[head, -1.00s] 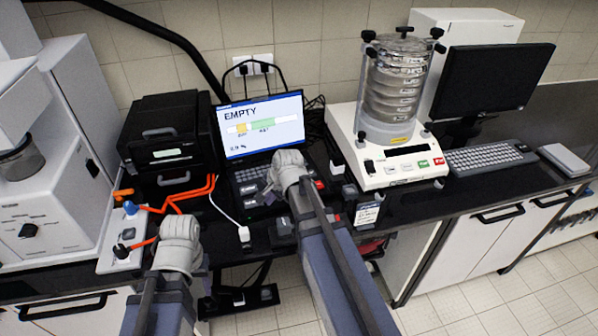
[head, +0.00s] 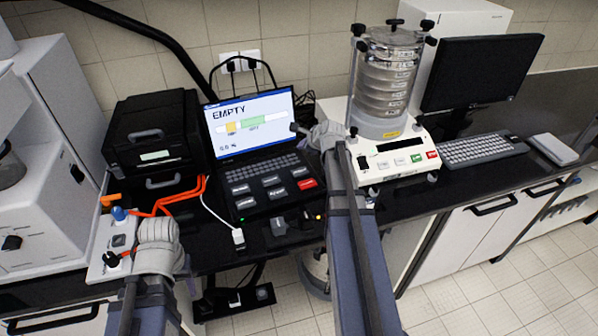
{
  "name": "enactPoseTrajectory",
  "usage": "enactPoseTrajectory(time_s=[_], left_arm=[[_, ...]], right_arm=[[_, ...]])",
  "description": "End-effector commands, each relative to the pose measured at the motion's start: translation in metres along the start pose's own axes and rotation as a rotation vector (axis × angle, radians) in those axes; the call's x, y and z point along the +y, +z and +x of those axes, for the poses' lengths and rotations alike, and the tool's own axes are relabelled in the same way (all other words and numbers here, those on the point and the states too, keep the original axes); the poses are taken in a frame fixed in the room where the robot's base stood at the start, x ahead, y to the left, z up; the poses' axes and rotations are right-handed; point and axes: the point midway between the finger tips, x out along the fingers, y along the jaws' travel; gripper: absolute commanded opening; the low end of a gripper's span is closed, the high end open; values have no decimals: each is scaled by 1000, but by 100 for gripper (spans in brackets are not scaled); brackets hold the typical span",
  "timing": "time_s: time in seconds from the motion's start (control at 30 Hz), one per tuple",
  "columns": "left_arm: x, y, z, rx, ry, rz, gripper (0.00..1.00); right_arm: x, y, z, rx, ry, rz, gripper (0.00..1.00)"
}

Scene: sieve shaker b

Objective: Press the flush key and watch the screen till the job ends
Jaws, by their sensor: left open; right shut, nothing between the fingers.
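The screen (head: 251,123) of a laptop-like unit stands lit on the dark bench. It reads EMPTY above a bar with a yellow and a green block, with a small figure that looks like 0.0 % below. Under its keyboard (head: 262,168) is a dark panel with several grey keys and one red key (head: 307,184); the key labels are too small to read. My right gripper (head: 318,133) is shut and empty, just right of the screen's edge, its fingers partly hidden by its wrist. My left gripper (head: 160,232) is at the front left, by the white switch box; its fingers are hidden.
A sieve shaker (head: 388,80) stands right of the screen, with a monitor (head: 481,72) and keyboard (head: 482,149) beyond. A black printer-like box (head: 152,135) stands left. Orange cables (head: 182,197) run to the switch box (head: 117,240). A white plug (head: 238,237) lies near the bench edge.

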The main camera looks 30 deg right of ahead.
Motion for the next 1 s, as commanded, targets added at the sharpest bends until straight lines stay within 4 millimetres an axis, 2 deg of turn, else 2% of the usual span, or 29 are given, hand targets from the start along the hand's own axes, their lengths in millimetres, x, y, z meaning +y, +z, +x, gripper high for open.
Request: enactPoseTrajectory(time_s=[0.37,0.9,1.0], left_arm=[[1,-1,11,0,0,0,52],[7,-5,78,0,0,-1,52],[8,-5,85,0,0,-1,52]], right_arm=[[6,-5,8,0,2,-3,0],[40,-40,54,1,2,-3,0],[44,-44,60,1,2,-3,0]])
